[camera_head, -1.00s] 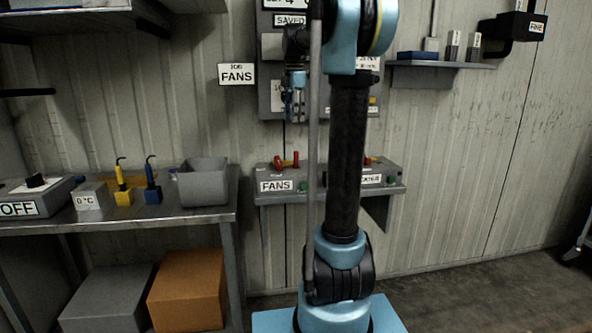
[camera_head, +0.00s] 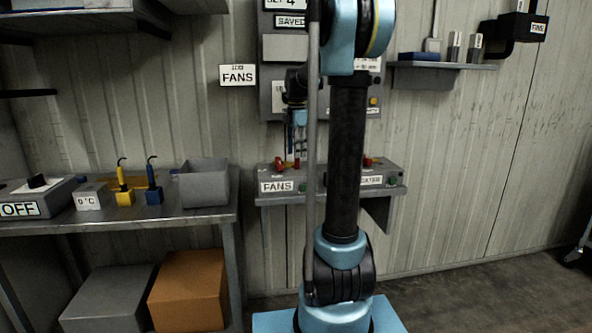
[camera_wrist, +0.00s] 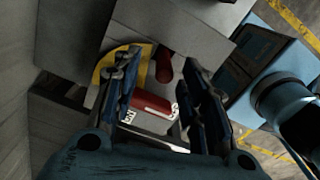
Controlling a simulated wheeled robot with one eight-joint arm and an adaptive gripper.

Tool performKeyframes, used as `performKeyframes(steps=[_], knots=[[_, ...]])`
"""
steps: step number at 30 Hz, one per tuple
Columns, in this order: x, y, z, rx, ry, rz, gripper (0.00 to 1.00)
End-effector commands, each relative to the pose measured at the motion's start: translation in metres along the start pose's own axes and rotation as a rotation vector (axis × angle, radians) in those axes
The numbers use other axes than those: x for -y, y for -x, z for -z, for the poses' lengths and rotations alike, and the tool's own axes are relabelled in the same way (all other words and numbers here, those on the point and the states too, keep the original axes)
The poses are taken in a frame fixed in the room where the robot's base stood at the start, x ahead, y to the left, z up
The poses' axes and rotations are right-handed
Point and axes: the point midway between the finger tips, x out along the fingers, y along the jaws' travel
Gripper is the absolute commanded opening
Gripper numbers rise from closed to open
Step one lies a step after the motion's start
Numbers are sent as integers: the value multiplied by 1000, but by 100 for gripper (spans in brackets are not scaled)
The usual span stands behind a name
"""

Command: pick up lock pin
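On the FANS box (camera_head: 268,173) are small red parts (camera_head: 281,164). In the wrist view, a red bar with a pale label (camera_wrist: 150,103) lies between my fingers, and a second red cylinder (camera_wrist: 164,66) stands beyond it. I cannot tell for sure which one is the lock pin. My gripper (camera_wrist: 162,58) is open, its two blue fingers on either side of these red parts, with nothing visibly held. In the head view my gripper (camera_head: 297,157) is pointing down just above the FANS box. Contact with the red parts cannot be made out.
A second labelled box with a red part (camera_head: 369,161) stands to the right on the same shelf. A wall panel (camera_head: 279,95) is close behind my gripper. A bench on the left carries a grey bin (camera_head: 204,183) and blue and yellow hooked items (camera_head: 153,190).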

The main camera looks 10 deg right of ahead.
Motion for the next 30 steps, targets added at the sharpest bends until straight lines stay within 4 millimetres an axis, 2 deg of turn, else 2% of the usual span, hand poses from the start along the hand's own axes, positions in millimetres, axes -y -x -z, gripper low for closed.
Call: performKeyframes(steps=[3,8,17,18,23,30], knots=[[4,-17,1,0,0,0,40],[4,-34,1,0,0,0,40],[4,-39,1,0,1,0,40],[4,-39,1,0,1,0,35],[4,-39,2,0,1,0,0],[4,-39,2,0,2,0,0]])
